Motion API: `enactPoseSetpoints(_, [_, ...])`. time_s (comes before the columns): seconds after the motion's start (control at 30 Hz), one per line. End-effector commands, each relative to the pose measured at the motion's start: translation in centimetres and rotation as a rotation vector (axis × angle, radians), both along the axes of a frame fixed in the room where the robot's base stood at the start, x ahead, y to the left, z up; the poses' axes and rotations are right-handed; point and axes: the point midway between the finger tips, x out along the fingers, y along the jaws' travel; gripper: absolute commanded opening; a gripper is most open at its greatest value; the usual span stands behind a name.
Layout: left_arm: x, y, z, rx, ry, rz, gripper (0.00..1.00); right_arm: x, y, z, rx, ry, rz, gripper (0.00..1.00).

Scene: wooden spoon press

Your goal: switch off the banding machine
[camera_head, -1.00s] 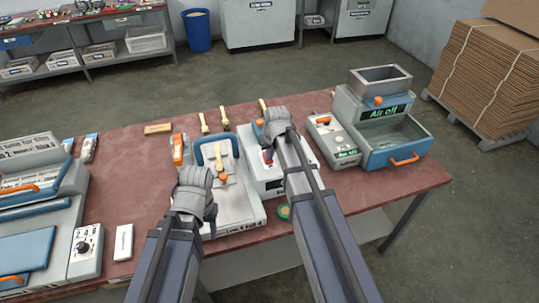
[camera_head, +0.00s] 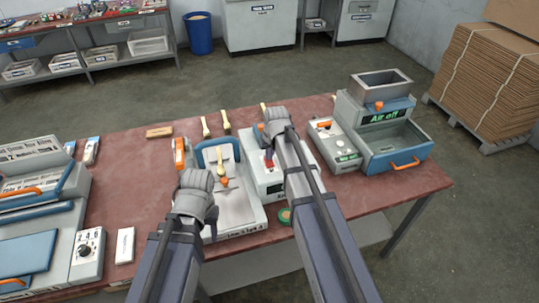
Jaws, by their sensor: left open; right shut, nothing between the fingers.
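The machine in the middle (camera_head: 262,184) is a white box with a blue part on top and a red switch (camera_head: 268,163); I cannot tell for certain that it is the banding machine. My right gripper (camera_head: 270,140) is over this machine, close to the red switch, shut and empty; its tips are partly hidden, and I cannot tell if it touches. My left gripper (camera_head: 210,222) is open over the left part of the neighbouring white and blue press (camera_head: 238,212), which has an orange knob (camera_head: 223,182). My forearms hide parts of both machines.
At right stand a small control box (camera_head: 335,147) and a grey-blue machine (camera_head: 398,160) whose display reads "Air off". A grey machine with a dial (camera_head: 88,250) stands at left. Wooden spoons (camera_head: 226,121) and a wooden block (camera_head: 159,132) lie behind. Red table (camera_head: 140,185) shows between.

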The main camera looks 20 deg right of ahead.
Motion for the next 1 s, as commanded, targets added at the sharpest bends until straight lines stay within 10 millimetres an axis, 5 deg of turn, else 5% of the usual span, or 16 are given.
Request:
enactPoseSetpoints(0.37, [0.0,0.0,4.3,0.0,0.0,-0.001,0.5,-0.5,0.2,4.2,0.0,0.0,0.0,0.0])
enactPoseSetpoints(0.8, [0.0,0.0,10.8,-0.001,0.0,0.005,0.5,-4.5,0.1,10.8,0.0,0.0,0.0,0.0])
enactPoseSetpoints(1.0, [0.0,0.0,12.3,-0.002,0.0,0.009,0.5,-5.5,0.0,12.3,0.0,0.0,0.0,0.0])
